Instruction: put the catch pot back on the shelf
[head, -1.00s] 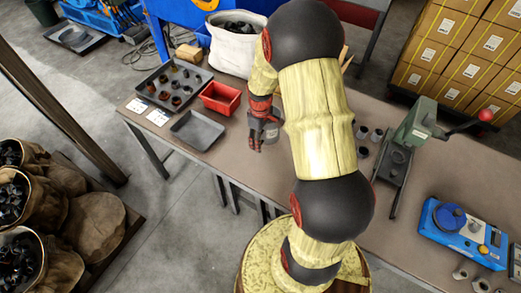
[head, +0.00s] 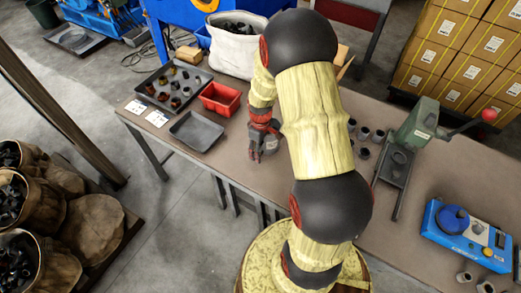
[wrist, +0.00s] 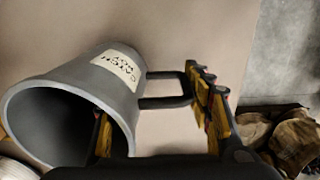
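The catch pot (wrist: 125,95) is a grey tapered pot with a pale label reading "CATCH POT" and a dark D-shaped handle (wrist: 165,103). In the wrist view its open mouth faces the lower left. My gripper (wrist: 155,130) is open around the handle side. One yellow-padded finger overlaps the pot wall, the other stands at the handle's outer bar. I cannot tell whether either touches. In the head view my gripper (head: 262,142) is over the near part of the bench, with a small grey part of the pot (head: 270,145) beside it. I cannot identify the shelf.
A red bin (head: 221,99), an empty grey tray (head: 196,131) and a tray of small parts (head: 160,72) lie left of my gripper. Small dark cups (head: 363,133) and a green press (head: 412,130) stand right of my arm. Bare bench (head: 225,165) lies in front.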

